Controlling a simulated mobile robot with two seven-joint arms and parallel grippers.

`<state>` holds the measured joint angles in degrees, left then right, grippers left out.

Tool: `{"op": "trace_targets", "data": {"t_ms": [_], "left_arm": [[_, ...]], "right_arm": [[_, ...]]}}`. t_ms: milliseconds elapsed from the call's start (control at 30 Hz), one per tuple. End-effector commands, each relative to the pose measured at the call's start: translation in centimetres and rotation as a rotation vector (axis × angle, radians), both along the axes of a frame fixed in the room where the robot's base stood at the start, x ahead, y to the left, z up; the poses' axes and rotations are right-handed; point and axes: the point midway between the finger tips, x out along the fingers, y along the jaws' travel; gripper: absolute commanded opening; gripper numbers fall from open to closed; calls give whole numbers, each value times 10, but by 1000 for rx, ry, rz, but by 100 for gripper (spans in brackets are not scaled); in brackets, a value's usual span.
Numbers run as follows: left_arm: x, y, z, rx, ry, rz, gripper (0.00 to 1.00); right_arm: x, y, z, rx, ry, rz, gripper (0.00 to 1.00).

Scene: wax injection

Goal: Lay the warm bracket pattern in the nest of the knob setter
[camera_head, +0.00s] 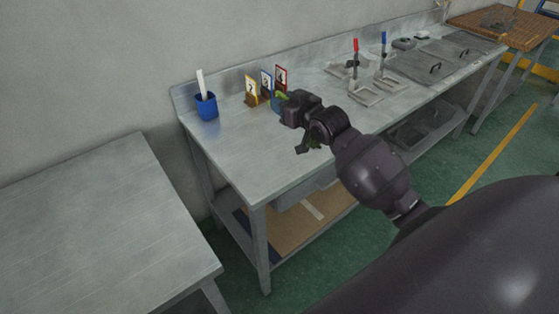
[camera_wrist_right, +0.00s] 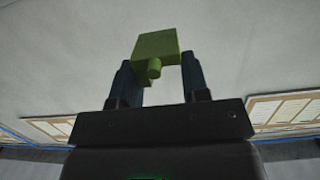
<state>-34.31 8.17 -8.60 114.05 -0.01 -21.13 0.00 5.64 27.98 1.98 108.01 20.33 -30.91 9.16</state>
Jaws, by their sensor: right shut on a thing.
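My right gripper (camera_head: 286,98) is over the metal bench's left part and is shut on the green bracket pattern (camera_head: 282,95). In the right wrist view the pattern (camera_wrist_right: 158,43) is a green block with a small round stub, held at the tips of the two dark fingers (camera_wrist_right: 159,76). In the head view the gripper and wrist hide most of it. Two lever devices stand farther right on the bench, one with a red handle (camera_head: 355,46) and one with a blue handle (camera_head: 383,41). I cannot tell which is the knob setter, and their nests are too small to make out. My left gripper is out of view.
A blue cup (camera_head: 206,107) with a white stick stands at the bench's back left. Several picture cards (camera_head: 251,92) stand behind my gripper. The bench front (camera_head: 245,160) is clear. A separate bare table (camera_head: 90,225) is at left.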

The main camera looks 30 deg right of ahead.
Motion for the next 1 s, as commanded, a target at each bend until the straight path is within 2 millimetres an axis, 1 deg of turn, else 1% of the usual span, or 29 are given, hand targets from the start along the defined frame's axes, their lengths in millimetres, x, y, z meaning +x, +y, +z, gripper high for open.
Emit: {"op": "trace_targets", "data": {"t_ms": [33,100,433,567,667,1000], "left_arm": [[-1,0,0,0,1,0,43],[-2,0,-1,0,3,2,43],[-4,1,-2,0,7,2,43],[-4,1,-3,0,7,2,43],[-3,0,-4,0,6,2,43],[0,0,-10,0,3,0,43]], "right_arm": [[1,-5,-6,0,4,0,19],[2,-7,-11,0,4,3,19],[2,-5,-12,0,2,11,19],[2,-4,-21,1,4,11,19],[1,-4,-39,1,7,11,19],[2,-5,-113,1,6,10,19]]}}
